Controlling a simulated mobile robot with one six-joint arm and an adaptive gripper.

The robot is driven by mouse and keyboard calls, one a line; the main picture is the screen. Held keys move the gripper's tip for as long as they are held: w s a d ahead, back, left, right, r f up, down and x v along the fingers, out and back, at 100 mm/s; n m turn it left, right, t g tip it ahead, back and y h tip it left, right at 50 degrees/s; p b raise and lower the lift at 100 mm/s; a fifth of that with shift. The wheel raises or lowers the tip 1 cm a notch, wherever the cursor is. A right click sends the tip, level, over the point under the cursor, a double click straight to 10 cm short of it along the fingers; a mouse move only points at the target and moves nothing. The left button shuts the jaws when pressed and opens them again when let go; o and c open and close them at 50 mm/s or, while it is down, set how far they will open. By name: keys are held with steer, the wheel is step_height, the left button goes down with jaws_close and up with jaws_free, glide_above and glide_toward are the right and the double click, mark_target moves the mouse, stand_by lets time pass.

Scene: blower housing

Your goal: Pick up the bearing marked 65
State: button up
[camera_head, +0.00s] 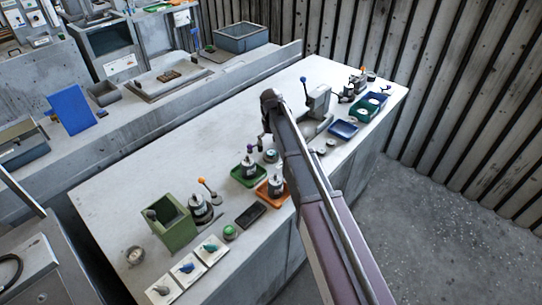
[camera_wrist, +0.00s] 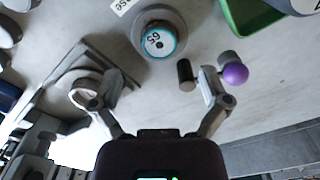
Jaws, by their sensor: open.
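The bearing marked 65 (camera_wrist: 159,42) shows in the wrist view at upper middle. It has a light blue ring around a pale face with the number on it, and it sits in a round grey holder (camera_wrist: 178,20). My gripper (camera_wrist: 155,88) is open, its two fingers spread wide below the bearing in the picture, with nothing held between them. In the head view my arm reaches over the bench and hides much of the area under it; I cannot make out the number on any part there.
A purple knob (camera_wrist: 235,74) and a short dark cylinder (camera_wrist: 187,75) stand close to the right finger. A grey frame-like fixture (camera_wrist: 68,62) lies by the left finger. A green tray (camera_head: 242,177) and an orange tray (camera_head: 265,197) stand on the bench (camera_head: 165,135).

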mark_target(271, 152)
steer(key=shift+f, duration=0.1)
steer(key=shift+f+b, duration=2.55)
steer(key=shift+b, duration=0.05)
steer(key=c, duration=1.3)
